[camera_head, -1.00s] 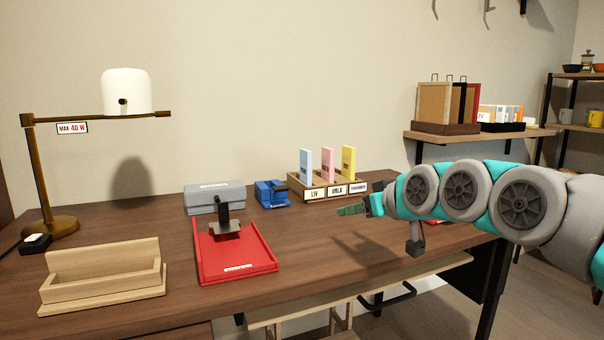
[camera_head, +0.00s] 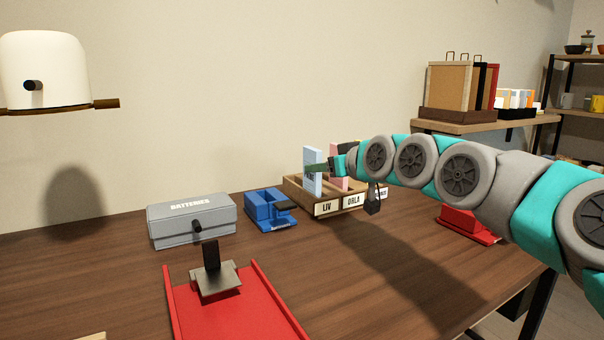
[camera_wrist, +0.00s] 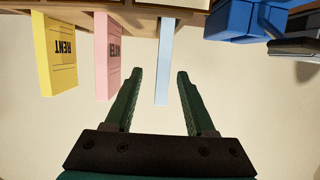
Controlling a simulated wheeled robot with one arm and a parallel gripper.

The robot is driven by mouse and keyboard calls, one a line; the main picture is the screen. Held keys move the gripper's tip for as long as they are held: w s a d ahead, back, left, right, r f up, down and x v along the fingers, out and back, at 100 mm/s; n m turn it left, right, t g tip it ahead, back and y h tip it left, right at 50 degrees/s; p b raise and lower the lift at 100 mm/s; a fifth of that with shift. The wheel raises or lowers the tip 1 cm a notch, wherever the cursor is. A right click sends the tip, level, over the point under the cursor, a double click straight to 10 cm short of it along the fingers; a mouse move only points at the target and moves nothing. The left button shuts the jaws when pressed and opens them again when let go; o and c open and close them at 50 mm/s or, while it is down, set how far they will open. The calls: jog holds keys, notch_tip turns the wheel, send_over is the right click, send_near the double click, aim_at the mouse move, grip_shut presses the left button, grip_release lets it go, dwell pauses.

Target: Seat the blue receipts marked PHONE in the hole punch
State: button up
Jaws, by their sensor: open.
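The light blue receipts (camera_head: 311,172) stand upright in the left slot of a wooden holder (camera_head: 296,193); their marking is too small to read. In the wrist view they are a thin edge-on slab (camera_wrist: 164,55). My gripper (camera_wrist: 160,73) is open, and the slab appears between its two green fingers. In the head view my gripper (camera_head: 320,168) is right at the blue receipts; whether it touches them I cannot tell. A blue desk device (camera_head: 268,210), which looks like the hole punch, sits left of the holder. It also shows in the wrist view (camera_wrist: 240,20).
Pink (camera_wrist: 108,60) and yellow (camera_wrist: 57,60) receipts stand beside the blue ones. A grey BATTERIES box (camera_head: 192,222) and a red tray (camera_head: 262,312) with a black-handled piece (camera_head: 214,272) are left. A red device (camera_head: 466,222) lies right, under my arm. The middle desk is clear.

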aim_at(306, 164)
jog(key=shift+r+x, duration=0.2)
jog(key=shift+x, duration=1.65)
jog(key=shift+r+x, duration=0.2)
jog(key=shift+x, duration=1.7)
jog(key=shift+a, duration=0.2)
grip_shut()
